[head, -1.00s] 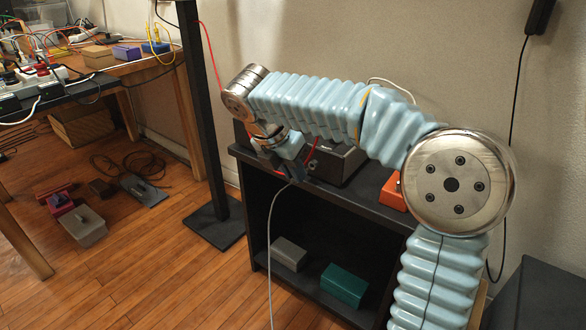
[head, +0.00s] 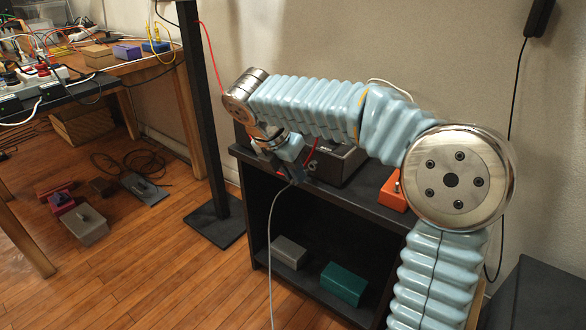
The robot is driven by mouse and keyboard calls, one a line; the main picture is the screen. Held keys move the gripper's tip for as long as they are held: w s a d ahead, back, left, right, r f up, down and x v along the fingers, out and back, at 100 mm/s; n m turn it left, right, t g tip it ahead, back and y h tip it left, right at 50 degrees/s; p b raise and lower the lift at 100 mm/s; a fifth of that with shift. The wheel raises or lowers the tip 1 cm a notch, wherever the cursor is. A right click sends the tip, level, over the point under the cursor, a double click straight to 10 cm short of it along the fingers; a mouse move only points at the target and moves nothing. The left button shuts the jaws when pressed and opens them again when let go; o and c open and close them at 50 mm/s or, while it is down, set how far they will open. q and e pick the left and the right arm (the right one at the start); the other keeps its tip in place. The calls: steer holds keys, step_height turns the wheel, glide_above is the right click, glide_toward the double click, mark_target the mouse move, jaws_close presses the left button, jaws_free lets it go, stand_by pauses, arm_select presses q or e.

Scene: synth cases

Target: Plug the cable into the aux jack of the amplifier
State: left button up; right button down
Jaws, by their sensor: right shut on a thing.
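My right arm reaches in from the right, and its gripper (head: 296,178) is at the front edge of the black shelf unit's top. The gripper is shut on the grey cable (head: 270,235), which hangs from it down past the shelf front to the bottom of the picture. The cable's plug is too small and covered to make out. The dark amplifier (head: 335,163) stands on the shelf top behind the gripper, partly hidden by my arm. Its aux jack cannot be made out. A red lead (head: 312,152) shows beside the gripper. My left gripper is not in view.
An orange box (head: 391,192) sits on the shelf top (head: 355,199) at the right. A grey box (head: 288,252) and a green box (head: 344,284) lie on the lower shelf. A black post (head: 200,120) stands left of it. A cluttered wooden table (head: 150,68) is at the far left.

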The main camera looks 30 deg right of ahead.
steer(key=shift+w+d+p, duration=0.25)
steer(key=shift+d+p, duration=0.15)
steer(key=shift+d, duration=0.2)
steer(key=shift+w+d+p, duration=0.25)
steer(key=shift+d+p, duration=0.15)
steer(key=shift+d, duration=0.2)
stand_by(0.3)
steer(key=c, duration=1.1)
jaws_free()
steer(key=shift+o, duration=0.2)
steer(key=p+v, duration=0.3)
steer(key=v, duration=1.1)
steer(key=shift+p, duration=0.3)
steer(key=shift+f, duration=0.1)
